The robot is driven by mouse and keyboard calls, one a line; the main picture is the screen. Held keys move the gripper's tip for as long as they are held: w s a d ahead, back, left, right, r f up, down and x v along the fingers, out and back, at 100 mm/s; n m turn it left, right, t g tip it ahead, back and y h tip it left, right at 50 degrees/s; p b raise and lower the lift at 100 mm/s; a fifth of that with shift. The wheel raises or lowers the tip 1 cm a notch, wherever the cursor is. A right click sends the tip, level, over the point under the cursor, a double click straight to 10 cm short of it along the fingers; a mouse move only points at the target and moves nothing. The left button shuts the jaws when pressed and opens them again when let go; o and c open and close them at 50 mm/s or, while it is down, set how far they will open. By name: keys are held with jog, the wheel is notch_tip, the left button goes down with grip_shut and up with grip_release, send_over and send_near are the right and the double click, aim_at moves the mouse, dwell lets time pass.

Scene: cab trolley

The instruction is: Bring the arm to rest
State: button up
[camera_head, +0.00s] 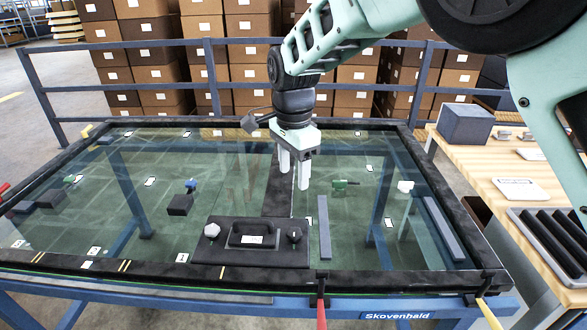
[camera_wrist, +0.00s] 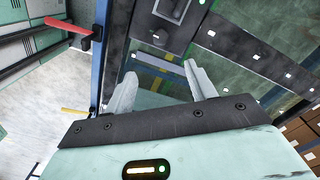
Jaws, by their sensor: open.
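My gripper (camera_head: 293,172) hangs from my arm above the middle of the glass-topped trolley (camera_head: 75,254), with its two pale fingers pointing down. The fingers are apart and nothing is between them. In the wrist view my gripper (camera_wrist: 160,80) also shows open and empty, with glass and a black frame bar beyond it. My arm reaches in from the upper right in the head view and is bent, extended over the trolley.
A black plate with a handle (camera_head: 252,240) lies at the front middle of the trolley. A wooden bench (camera_head: 480,160) on the right carries a grey box (camera_head: 466,124) and a black ribbed tray (camera_head: 548,245). A blue rail (camera_head: 160,88) and stacked cartons (camera_head: 150,60) stand behind.

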jog(key=shift+s, duration=0.1)
jog(key=s+d+n, duration=0.4)
jog(key=s+n, duration=0.2)
jog(key=s, duration=0.4)
jog(key=s+d+r+n, duration=0.1)
jog(key=s+d+n, duration=0.4)
jog(key=s, duration=0.5)
jog(key=s+d+n, duration=0.5)
jog(key=s+n, duration=0.3)
jog(key=s, duration=0.2)
jog(key=shift+d+r+y, duration=0.15)
jog(key=shift+d+y, duration=0.1)
jog(key=shift+y, duration=0.05)
jog(key=shift+a, duration=0.1)
